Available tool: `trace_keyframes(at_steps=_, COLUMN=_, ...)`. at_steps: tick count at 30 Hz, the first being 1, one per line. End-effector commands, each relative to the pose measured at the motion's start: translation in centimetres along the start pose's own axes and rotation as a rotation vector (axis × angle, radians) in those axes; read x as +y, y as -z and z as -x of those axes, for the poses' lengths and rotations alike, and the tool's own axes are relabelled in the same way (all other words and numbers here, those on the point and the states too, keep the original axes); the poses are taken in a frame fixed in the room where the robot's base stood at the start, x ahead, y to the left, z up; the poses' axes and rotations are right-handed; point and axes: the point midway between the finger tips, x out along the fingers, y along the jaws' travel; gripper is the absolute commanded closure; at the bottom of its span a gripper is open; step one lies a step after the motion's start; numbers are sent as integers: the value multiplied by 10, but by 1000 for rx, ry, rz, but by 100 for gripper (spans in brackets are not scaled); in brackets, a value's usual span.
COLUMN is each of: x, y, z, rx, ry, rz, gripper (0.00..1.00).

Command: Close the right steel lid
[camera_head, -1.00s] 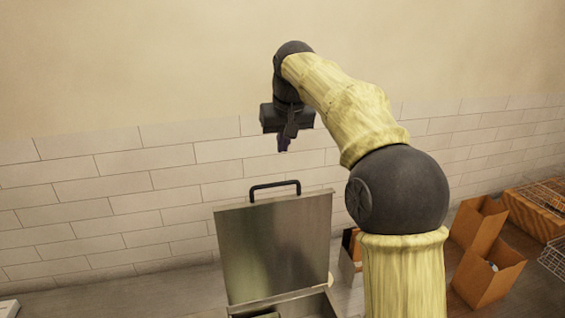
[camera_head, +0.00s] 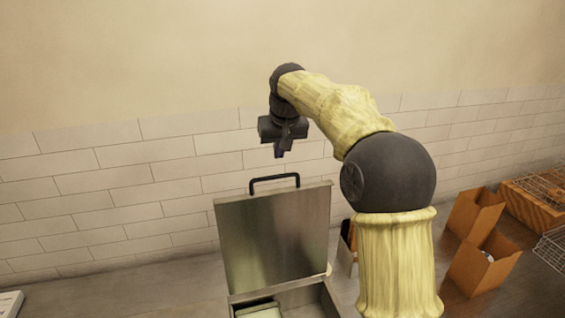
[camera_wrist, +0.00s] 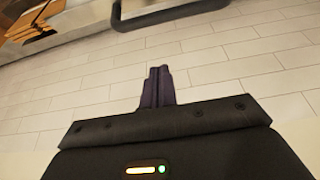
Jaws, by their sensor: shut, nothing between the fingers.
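The steel lid (camera_head: 272,236) stands raised, close to upright, at the back of a steel box (camera_head: 312,298). A black handle (camera_head: 274,178) is on the lid's top edge. My gripper (camera_head: 281,152) is shut and empty, above the handle and apart from it in the head view. In the wrist view my gripper (camera_wrist: 158,80) has its fingers together, with the tiled wall beyond. A steel edge with a dark bar (camera_wrist: 165,14) shows at the top of that view. Only one steel lid is clearly in the head view.
Open cardboard boxes (camera_head: 484,262) stand on the counter at the right, beside wire baskets (camera_head: 548,188). A small box (camera_head: 346,246) stands just right of the lid, partly behind my arm. The tiled wall (camera_head: 120,185) runs behind. The counter left of the lid is mostly clear.

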Motion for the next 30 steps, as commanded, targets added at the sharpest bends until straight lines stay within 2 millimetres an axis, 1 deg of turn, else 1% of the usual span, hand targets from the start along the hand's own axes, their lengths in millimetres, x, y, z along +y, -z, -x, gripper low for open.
trace_keyframes(at_steps=5, x=0, y=0, z=-31, rx=-6, ry=0, rz=0, gripper=100)
trace_keyframes(at_steps=7, x=1, y=-6, z=-25, rx=0, ry=-2, rz=-1, gripper=100)
trace_keyframes(at_steps=12, x=0, y=-22, z=-20, rx=-1, ry=0, rz=1, gripper=100)
trace_keyframes(at_steps=18, x=-4, y=-34, z=-16, rx=0, ry=2, rz=5, gripper=100)
trace_keyframes(at_steps=23, x=-4, y=-38, z=-16, rx=1, ry=3, rz=7, gripper=100)
trace_keyframes(at_steps=30, x=0, y=-38, z=-16, rx=1, ry=1, rz=1, gripper=100)
